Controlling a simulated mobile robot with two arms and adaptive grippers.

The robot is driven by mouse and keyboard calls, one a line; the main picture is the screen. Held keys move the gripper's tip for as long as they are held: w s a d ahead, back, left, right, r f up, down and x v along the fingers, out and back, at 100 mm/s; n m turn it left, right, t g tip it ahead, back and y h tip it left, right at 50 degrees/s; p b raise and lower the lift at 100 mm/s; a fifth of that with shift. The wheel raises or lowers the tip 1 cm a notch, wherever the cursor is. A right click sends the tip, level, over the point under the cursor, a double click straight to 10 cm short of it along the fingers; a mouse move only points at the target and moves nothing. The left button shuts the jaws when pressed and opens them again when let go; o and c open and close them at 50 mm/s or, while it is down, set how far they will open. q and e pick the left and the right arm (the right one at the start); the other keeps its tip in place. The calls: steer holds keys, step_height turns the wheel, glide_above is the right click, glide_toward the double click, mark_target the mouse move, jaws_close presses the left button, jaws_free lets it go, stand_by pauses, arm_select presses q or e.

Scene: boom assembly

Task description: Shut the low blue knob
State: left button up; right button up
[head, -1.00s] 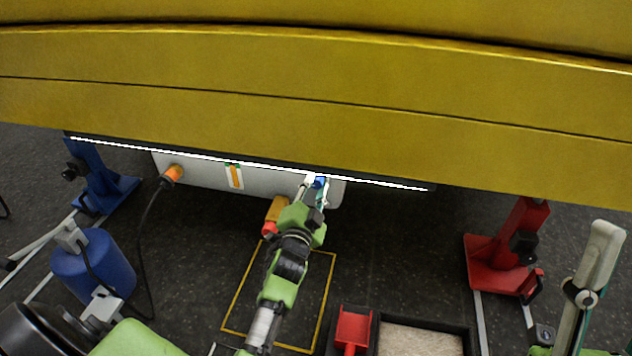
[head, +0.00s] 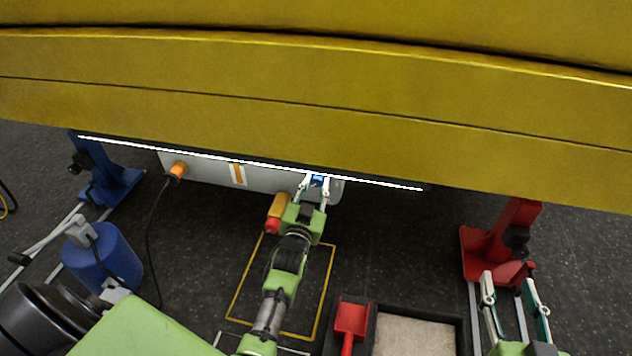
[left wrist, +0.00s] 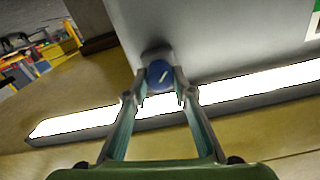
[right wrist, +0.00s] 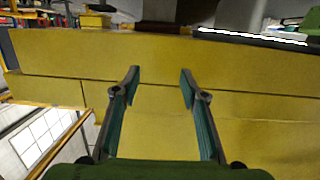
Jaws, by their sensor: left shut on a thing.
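The low blue knob (head: 318,180) sits on the pale panel under the yellow boom, just below a bright light strip. In the left wrist view the round knob (left wrist: 159,75) has a short white slanted mark on its face. My left gripper (head: 315,184) reaches up to it, with one finger on each side, shut on the knob. The fingertips in the left wrist view (left wrist: 160,98) flank its lower part. My right gripper (head: 508,281) is open and empty at the lower right, well away from the knob. Its spread fingers show in the right wrist view (right wrist: 160,78).
The yellow boom (head: 300,80) spans overhead. An orange plug (head: 177,170) with a black cable is on the panel's left. A blue stand (head: 112,182) and blue cylinder (head: 103,258) are left. A red stand (head: 494,255), red scoop (head: 350,319) and tray (head: 373,340) are right.

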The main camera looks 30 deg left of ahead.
arm_select(q)
steer(key=shift+f, duration=0.1)
arm_select(e)
steer(key=shift+s+d+f+g, duration=0.15)
steer(key=shift+f+g, duration=0.15)
steer(key=shift+f, duration=0.2)
arm_select(q)
steer(key=o, duration=1.1)
